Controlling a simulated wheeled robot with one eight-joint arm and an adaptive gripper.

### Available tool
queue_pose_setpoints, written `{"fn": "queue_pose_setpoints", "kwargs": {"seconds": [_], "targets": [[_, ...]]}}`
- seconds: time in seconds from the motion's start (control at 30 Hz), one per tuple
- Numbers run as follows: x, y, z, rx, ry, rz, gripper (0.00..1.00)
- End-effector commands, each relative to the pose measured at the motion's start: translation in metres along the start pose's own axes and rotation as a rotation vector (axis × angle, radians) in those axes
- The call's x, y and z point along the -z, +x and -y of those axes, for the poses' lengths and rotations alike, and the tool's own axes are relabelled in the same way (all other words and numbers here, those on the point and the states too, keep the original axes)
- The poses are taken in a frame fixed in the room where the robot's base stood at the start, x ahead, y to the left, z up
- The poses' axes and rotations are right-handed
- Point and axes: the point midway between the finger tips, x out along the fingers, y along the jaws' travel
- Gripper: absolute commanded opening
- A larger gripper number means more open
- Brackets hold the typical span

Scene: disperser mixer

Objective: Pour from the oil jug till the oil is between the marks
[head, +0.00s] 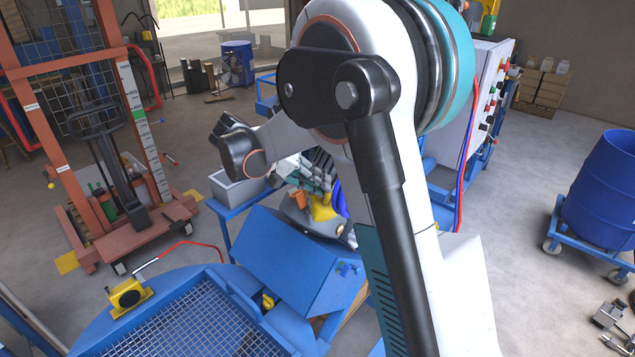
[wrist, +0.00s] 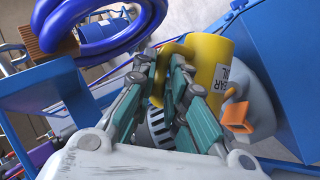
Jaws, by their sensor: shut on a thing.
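The yellow oil jug (wrist: 210,55) is in the wrist view, with a white label that partly reads "EAR OIL". My gripper (wrist: 163,75) has its teal fingers shut on the jug's handle side. In the head view the yellow jug (head: 322,209) shows low behind my arm, partly covered by my gripper (head: 313,172). The jug looks tilted. An orange part (wrist: 237,117) lies close beside the jug on a pale grey rounded body (wrist: 262,100). I cannot see the oil level or the marks.
A blue sloped box (head: 295,262) and a blue grated platform (head: 195,325) stand in front. A grey bin (head: 236,188) sits on a blue stand to the left. A white control cabinet (head: 480,100) stands right of my arm. Blue hose coils (wrist: 110,25) hang nearby.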

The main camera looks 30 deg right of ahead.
Motion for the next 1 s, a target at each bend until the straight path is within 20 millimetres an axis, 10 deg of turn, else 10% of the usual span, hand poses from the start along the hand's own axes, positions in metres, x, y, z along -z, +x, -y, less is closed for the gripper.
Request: {"fn": "queue_pose_setpoints", "kwargs": {"seconds": [1.0], "targets": [[-0.032, 0.034, 0.012, 0.139, 0.341, -0.249, 0.00]]}}
